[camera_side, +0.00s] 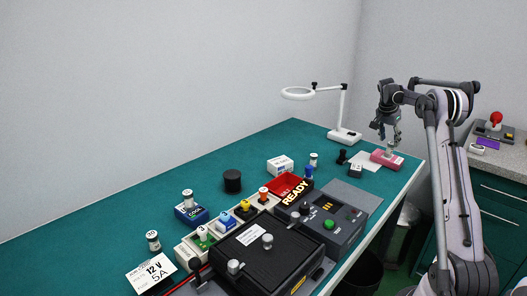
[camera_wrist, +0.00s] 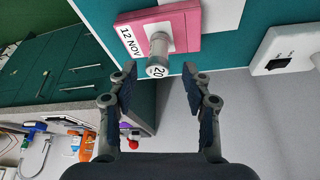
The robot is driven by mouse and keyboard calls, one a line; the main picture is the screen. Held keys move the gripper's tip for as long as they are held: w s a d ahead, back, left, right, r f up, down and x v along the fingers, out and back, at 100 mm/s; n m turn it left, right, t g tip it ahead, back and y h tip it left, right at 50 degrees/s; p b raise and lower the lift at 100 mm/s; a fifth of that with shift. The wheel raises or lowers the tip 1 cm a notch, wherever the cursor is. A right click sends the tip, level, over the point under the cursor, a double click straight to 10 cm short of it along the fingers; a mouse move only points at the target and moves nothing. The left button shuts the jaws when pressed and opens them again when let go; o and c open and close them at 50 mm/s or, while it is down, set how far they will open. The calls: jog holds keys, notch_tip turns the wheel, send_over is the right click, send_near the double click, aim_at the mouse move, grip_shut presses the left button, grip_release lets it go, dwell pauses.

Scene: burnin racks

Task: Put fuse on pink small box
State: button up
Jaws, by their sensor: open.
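The pink small box (camera_side: 385,161) lies at the right end of the green bench; in the wrist view it shows a "12 NOV" label (camera_wrist: 129,42). A fuse (camera_wrist: 158,52) with a white cap marked "20" stands upright on the pink box (camera_wrist: 181,22). In the side view this fuse (camera_side: 390,149) shows just under my gripper (camera_side: 386,138). My gripper is open, and in the wrist view its fingers (camera_wrist: 157,78) are spread to either side of the fuse's cap, apart from it.
Several other fuses stand along the bench, among a red tray (camera_side: 287,184), a black rack box (camera_side: 265,248) and a "COOL" block (camera_side: 191,214). The bench's front edge is close.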

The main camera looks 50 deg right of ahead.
jog(key=w+a+r+n+t, duration=0.1)
jog(key=w+a+r, duration=0.15)
jog(key=a, duration=0.25)
jog(key=w+a+r+n, duration=0.2)
jog(key=a+r, duration=0.2)
jog(key=a, duration=0.1)
jog(key=w+a+r+n+t, duration=0.1)
jog(key=w+a+r, duration=0.1)
jog(key=a+r, duration=0.25)
jog(key=w+a+n+t, duration=0.25)
jog(key=a+n, duration=0.35)
jog(key=a, duration=1.2)
jog(key=s+a+f+n+t+y, duration=0.1)
jog(key=s+a+f+n, duration=0.1)
jog(key=a, duration=0.6)
jog(key=s+a+f+n+t+y, duration=0.1)
jog(key=s+a+f+n+y, duration=0.1)
jog(key=s+a+n, duration=0.3)
jog(key=s+a+f+n+t+y, duration=0.1)
jog(key=s+a+f+n+t, duration=0.1)
jog(key=a, duration=1)
jog(key=s+f+n, duration=0.1)
jog(key=s+f, duration=0.1)
jog(key=s, duration=0.1)
jog(key=shift+s+a+f+n, duration=0.25)
jog(key=shift+s+n, duration=0.05)
